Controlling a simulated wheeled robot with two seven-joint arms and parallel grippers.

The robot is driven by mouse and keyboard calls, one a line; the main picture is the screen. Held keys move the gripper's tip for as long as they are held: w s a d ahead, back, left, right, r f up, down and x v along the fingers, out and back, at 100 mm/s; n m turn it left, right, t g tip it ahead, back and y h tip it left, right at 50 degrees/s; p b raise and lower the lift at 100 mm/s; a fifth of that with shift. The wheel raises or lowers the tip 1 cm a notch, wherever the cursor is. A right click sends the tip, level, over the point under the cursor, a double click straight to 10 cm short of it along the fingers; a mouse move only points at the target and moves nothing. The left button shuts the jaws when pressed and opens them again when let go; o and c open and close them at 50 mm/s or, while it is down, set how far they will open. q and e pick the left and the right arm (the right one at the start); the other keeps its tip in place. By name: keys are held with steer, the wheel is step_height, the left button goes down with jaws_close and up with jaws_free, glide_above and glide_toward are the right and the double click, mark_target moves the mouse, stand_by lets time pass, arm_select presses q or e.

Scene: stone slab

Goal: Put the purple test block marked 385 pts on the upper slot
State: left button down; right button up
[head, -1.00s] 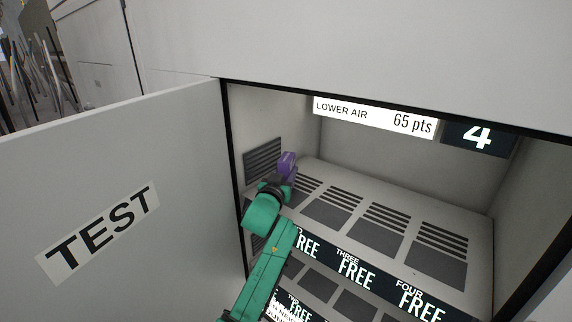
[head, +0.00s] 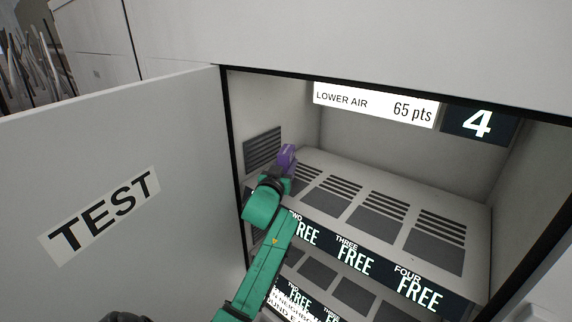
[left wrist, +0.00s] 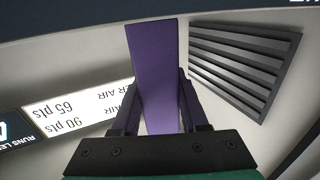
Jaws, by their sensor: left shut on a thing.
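The purple block (head: 287,156) is in my left gripper (head: 279,172), inside the open cabinet near its left wall. The block also shows in the left wrist view (left wrist: 155,70), upright between the two dark fingers, and my left gripper (left wrist: 160,112) is shut on it. No points marking on the block can be read. The upper shelf (head: 335,168) has several dark slatted slots; the labels on its front edge read TWO (partly covered), THREE and FOUR, each FREE. My left arm hides the left end of this shelf. My right gripper is not in view.
An open door marked TEST (head: 103,215) stands at the left. A lower shelf (head: 318,280) lies beneath the upper one. A sign (head: 375,105) reads LOWER AIR 65 pts, beside a panel with a 4 (head: 477,123). The visible upper slots to the right are empty.

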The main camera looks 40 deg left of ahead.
arm_select(q)
steer(key=shift+c, duration=1.8)
jaws_free()
steer(key=shift+f, duration=0.1)
steer(key=shift+s+d+f+b, duration=0.2)
steer(key=shift+s+b, duration=0.1)
steer(key=shift+s, duration=0.2)
steer(key=b+v, duration=0.4)
steer(key=v, duration=0.9)
steer(key=shift+s+r, duration=0.3)
steer(key=shift+s, duration=0.05)
steer(key=shift+d+f, duration=0.1)
